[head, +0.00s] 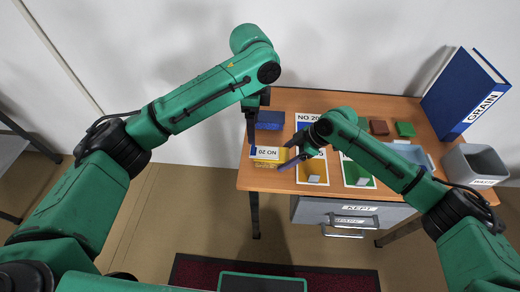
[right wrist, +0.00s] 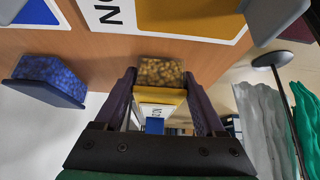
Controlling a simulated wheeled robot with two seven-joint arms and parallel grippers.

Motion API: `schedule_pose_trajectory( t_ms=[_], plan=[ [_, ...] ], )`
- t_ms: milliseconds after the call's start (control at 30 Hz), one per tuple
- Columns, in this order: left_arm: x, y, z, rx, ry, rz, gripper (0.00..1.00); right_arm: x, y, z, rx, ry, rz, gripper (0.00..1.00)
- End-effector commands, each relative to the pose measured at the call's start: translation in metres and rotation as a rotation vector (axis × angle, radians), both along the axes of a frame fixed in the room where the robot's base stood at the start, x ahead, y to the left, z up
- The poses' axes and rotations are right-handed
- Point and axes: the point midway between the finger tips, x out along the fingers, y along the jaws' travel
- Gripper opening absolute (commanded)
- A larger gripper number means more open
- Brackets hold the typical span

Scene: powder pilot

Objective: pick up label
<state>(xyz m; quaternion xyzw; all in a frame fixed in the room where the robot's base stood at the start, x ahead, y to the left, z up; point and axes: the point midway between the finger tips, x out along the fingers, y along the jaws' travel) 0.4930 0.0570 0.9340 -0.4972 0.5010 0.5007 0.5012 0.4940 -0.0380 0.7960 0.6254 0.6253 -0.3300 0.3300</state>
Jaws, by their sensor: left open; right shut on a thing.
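In the right wrist view, the box (right wrist: 160,72) shows yellow grains, a yellow band and the white label (right wrist: 155,112) between the fingers. My right gripper (head: 287,154) is shut on this yellow box, one finger on each side; it also shows in the right wrist view (right wrist: 160,90). My left gripper (head: 254,125) is open, pointing down beside a blue box (head: 270,120). Its fingertips are partly hidden.
The blue box of grains (right wrist: 45,78) also shows in the wrist view. Cards with coloured areas (head: 312,172) lie mid-table. Red (head: 379,127) and green (head: 405,129) blocks, a blue GRAIN binder (head: 462,92) and a grey bin (head: 474,164) stand right. A KEPT drawer (head: 345,215) is below.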

Motion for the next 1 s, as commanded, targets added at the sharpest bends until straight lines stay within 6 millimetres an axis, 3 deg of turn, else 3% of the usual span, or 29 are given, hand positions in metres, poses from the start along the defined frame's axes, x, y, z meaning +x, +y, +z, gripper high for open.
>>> schedule_pose_trajectory(
  t_ms=[100, 433, 700, 900, 1000],
  plan=[
    [0.0, 0.001, -0.025, 0.0, 0.001, 0.003, 0.75, 0.0, 0.0, 0.001, 0.001, -0.001, 0.0, 0.0],
    [0.001, 0.002, -0.079, -0.003, -0.001, 0.005, 0.75, 0.0, 0.0, 0.001, 0.001, -0.001, 0.0, 0.0],
    [0.001, 0.002, -0.087, -0.005, -0.003, 0.005, 0.75, 0.0, 0.0, 0.001, 0.001, -0.001, 0.0, 0.0],
    [0.001, 0.002, -0.087, -0.005, -0.003, 0.005, 0.0, 0.0, 0.0, 0.001, 0.001, -0.001, 0.0, 0.0],
    [0.001, 0.002, -0.087, -0.005, -0.004, 0.005, 0.0, 0.0, 0.0, 0.001, 0.001, -0.001, 0.0, 0.0]
  ],
)
